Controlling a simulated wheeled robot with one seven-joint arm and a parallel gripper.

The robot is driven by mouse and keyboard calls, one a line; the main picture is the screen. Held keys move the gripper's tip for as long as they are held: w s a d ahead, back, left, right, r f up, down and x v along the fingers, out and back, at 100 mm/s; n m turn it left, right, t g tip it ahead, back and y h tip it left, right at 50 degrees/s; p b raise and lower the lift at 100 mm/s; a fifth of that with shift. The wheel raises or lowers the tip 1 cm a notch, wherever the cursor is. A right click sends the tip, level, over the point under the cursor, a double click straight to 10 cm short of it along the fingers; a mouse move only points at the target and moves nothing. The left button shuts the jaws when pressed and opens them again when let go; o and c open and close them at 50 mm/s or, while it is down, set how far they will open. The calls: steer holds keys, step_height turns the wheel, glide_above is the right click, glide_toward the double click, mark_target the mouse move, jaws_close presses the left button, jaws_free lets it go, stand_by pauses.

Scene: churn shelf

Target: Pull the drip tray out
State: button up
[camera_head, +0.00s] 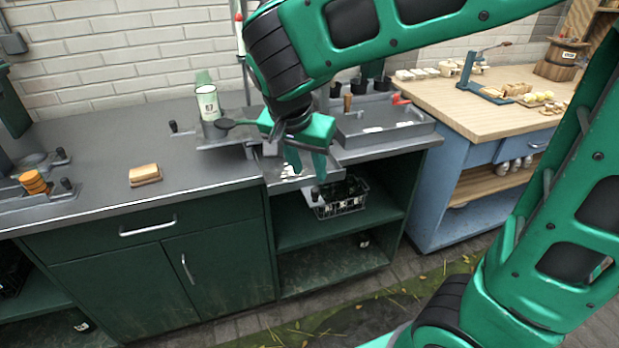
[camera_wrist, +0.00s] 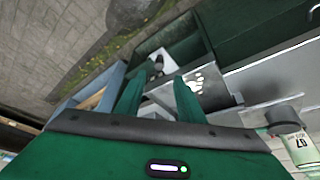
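The drip tray (camera_head: 288,173) is a grey metal tray at the counter's front edge, partly hidden by my gripper. Its pale, hole-like marks also show in the wrist view (camera_wrist: 208,82). A dark upright knob (camera_head: 315,192) stands at its front, over the open shelf; in the wrist view the knob (camera_wrist: 157,62) appears just beyond the gap between my fingertips. My gripper (camera_head: 306,172) points down over the tray's front part. In the wrist view its two green fingers (camera_wrist: 157,80) are apart with nothing held between them. I cannot tell whether a finger touches the tray.
A black wire crate (camera_head: 342,203) sits below, on the open shelf. A green-and-white can (camera_head: 208,103) stands on the counter to the left. A grey bin (camera_head: 385,122) is to the right. A wooden-topped blue table (camera_head: 480,105) stands farther right. The floor before the cabinet is clear.

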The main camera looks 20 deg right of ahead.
steer(key=shift+v, duration=1.35)
steer(key=s+d+f+n+g, duration=0.1)
steer(key=s+d, duration=0.3)
steer(key=d, duration=0.4)
steer(key=s+d+f+g, duration=0.15)
steer(key=s+d, duration=0.25)
steer(key=d, duration=0.4)
steer(key=s+d+f+n+y, duration=0.1)
steer(key=s+d+f, duration=0.1)
steer(key=s, duration=0.4)
steer(key=s+d+f+y, duration=0.2)
steer(key=s+d, duration=0.1)
steer(key=s, duration=0.3)
steer(key=shift+s+d+f+n, duration=0.15)
steer(key=shift+s+d+n, duration=0.15)
steer(key=shift+s+n, duration=0.1)
steer(key=shift+g, duration=0.25)
